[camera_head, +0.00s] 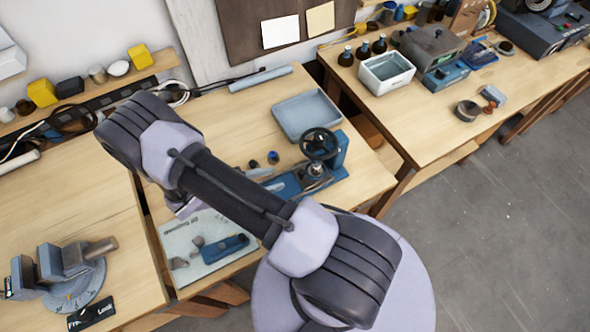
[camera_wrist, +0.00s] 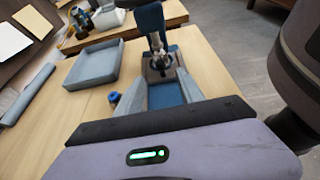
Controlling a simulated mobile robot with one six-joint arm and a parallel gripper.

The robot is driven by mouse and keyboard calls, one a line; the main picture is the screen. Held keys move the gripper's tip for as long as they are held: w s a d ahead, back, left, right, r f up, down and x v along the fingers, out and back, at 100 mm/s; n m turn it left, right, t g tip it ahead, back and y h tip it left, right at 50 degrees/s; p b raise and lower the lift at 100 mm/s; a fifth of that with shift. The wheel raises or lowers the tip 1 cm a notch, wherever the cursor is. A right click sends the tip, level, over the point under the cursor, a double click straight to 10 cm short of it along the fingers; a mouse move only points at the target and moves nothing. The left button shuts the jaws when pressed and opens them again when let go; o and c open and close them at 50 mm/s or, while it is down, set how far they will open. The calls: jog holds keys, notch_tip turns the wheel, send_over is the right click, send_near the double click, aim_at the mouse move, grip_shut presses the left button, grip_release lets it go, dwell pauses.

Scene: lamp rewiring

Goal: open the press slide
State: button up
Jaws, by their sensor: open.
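The press (camera_head: 340,150) is blue with a dark handwheel (camera_head: 319,143) and stands on the middle bench, right of my arm. Its blue bed (camera_head: 287,186) reaches left toward my arm, which hides part of it. In the wrist view the press column (camera_wrist: 150,18) and metal spindle (camera_wrist: 157,58) stand ahead of my gripper (camera_wrist: 160,88). The two grey fingers are apart, with a blue surface (camera_wrist: 165,96) of the press showing between them. I cannot tell whether they touch it. The slide cannot be clearly told from the bed.
A blue-grey tray (camera_head: 306,116) lies behind the press. Small knobs (camera_head: 273,157) sit beside it. A pale mat (camera_head: 190,262) with small parts is at the front. A vise (camera_head: 60,272) stands on the left bench. The right bench holds a white bin (camera_head: 386,73) and bottles.

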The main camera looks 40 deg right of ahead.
aim_at(300, 173)
jog(key=x, duration=1)
grip_shut()
dwell(1.0)
